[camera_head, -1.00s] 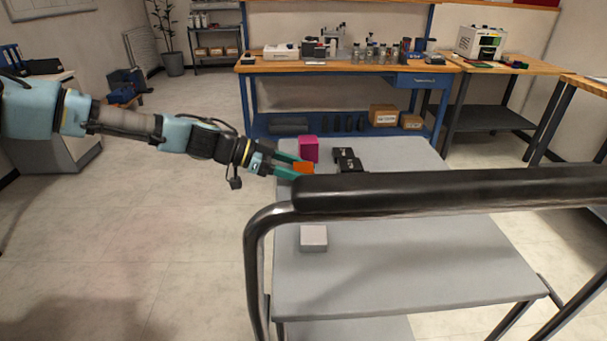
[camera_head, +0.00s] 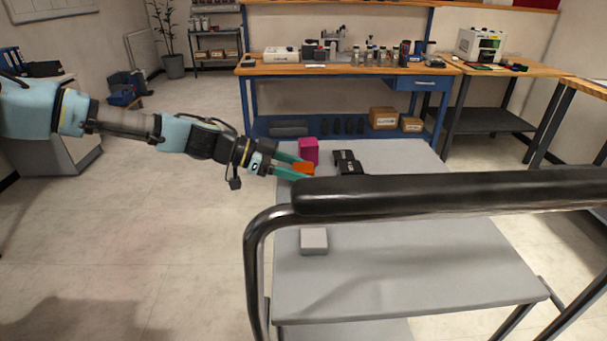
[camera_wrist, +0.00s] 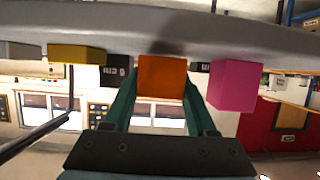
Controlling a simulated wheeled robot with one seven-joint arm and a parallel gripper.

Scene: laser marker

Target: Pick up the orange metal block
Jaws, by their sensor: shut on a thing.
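The orange metal block (camera_head: 303,168) is over the grey cart top, between the teal fingers of my gripper (camera_head: 296,169). In the wrist view the orange block (camera_wrist: 162,77) sits between the two fingertips (camera_wrist: 160,88), with a finger against each side. My gripper is shut on it. The cart's handle bar hides part of the area just in front of the block, and I cannot tell whether the block touches the cart top.
A magenta block (camera_head: 309,150) stands just behind the orange one. Black blocks (camera_head: 347,162) are to its right. A light grey block (camera_head: 313,240) lies nearer. A yellow block (camera_wrist: 77,54) shows in the wrist view. The black handle bar (camera_head: 450,194) crosses in front.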

